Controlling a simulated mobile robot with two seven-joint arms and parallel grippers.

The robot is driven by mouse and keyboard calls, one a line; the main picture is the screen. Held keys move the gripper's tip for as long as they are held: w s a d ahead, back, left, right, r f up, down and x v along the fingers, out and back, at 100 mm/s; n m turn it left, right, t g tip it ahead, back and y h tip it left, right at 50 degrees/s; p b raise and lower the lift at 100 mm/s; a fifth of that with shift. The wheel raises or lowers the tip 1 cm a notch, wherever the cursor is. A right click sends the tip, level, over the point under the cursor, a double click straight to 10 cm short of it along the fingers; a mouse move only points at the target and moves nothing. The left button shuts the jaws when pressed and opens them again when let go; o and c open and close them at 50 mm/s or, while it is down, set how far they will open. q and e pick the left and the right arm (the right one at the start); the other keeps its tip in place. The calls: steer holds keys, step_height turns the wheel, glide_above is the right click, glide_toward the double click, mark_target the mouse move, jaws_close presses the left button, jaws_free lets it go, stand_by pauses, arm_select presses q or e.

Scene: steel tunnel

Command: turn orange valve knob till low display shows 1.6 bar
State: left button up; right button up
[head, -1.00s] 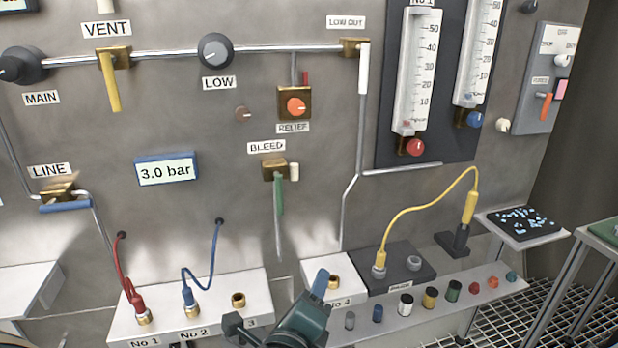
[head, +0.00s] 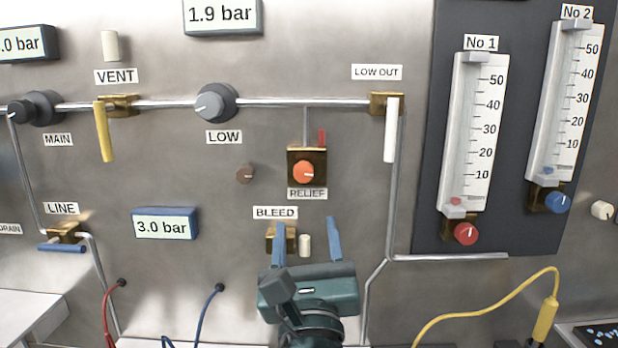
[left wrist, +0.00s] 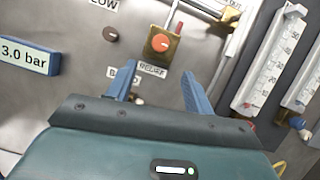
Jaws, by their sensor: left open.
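The orange valve knob (head: 303,171) sits on a square brass block above the RELIEF label; it also shows in the left wrist view (left wrist: 160,43). A display above the LOW knob (head: 222,14) reads 1.9 bar. My left gripper (head: 306,232) is open and empty, with its blue fingers apart, below the orange knob and not touching it. In the left wrist view the knob lies beyond and between the two fingers (left wrist: 163,88). The gripper covers part of the BLEED valve (head: 280,237). My right gripper is not in view.
A small red lever (head: 322,138) stands just above the relief block. The white LOW OUT handle (head: 390,130) hangs to its right, and a brown knob (head: 245,174) is to its left. A blue-framed display (head: 165,224) reads 3.0 bar. Hoses hang below.

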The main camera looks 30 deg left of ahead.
mark_target(304, 178)
arm_select(q)
steer(key=p+x, duration=0.2)
steer(key=x, duration=0.8)
steer(key=shift+w+a+r, duration=0.2)
steer(key=shift+w, duration=0.1)
steer(key=shift+w+a+r, duration=0.1)
steer(key=shift+w+a, duration=0.15)
steer(key=shift+w, duration=0.05)
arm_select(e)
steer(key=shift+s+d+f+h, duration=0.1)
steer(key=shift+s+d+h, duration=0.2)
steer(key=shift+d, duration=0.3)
arm_select(q)
steer(key=shift+c, duration=0.6)
steer(key=c, duration=0.8)
steer(key=shift+c, duration=0.2)
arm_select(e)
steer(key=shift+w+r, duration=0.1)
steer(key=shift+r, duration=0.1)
